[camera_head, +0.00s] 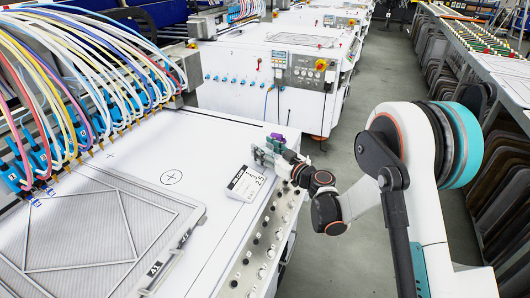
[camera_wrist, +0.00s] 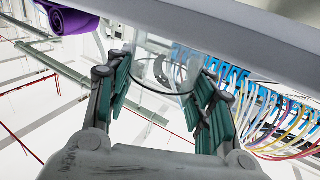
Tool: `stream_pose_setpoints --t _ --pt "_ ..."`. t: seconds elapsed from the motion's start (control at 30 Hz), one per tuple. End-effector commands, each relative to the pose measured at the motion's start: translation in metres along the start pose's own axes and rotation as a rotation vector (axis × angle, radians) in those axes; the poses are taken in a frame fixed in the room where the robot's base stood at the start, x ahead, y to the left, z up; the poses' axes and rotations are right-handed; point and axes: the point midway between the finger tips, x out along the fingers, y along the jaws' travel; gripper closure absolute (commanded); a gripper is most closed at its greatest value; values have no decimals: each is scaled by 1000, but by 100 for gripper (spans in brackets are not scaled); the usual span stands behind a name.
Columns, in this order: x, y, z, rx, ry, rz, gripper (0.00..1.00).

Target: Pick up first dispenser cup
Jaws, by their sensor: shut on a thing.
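My gripper (camera_head: 270,152) is at the right edge of the white machine table, beside a white card. In the wrist view its green-padded fingers (camera_wrist: 163,90) stand on either side of a clear, see-through dispenser cup (camera_wrist: 165,72) and are shut on it. The cup's dark rim line shows between the fingers, and its upper part is cut off by a pale bar across the top of the view. I cannot make out the cup in the head view.
A purple object (camera_head: 277,137) is close to the gripper; a purple roll (camera_wrist: 70,20) shows at upper left in the wrist view. A mesh frame (camera_head: 90,235) lies on the table, with blue nozzles (camera_head: 40,160) and coloured hoses behind.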

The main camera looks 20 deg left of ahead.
Motion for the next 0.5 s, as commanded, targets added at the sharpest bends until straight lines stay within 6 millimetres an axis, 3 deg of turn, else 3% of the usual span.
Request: stream_pose_setpoints --t 0.27,0.5 --pt "0 0 -30 0 0 0 67" --pt "0 0 -93 0 0 0 67"
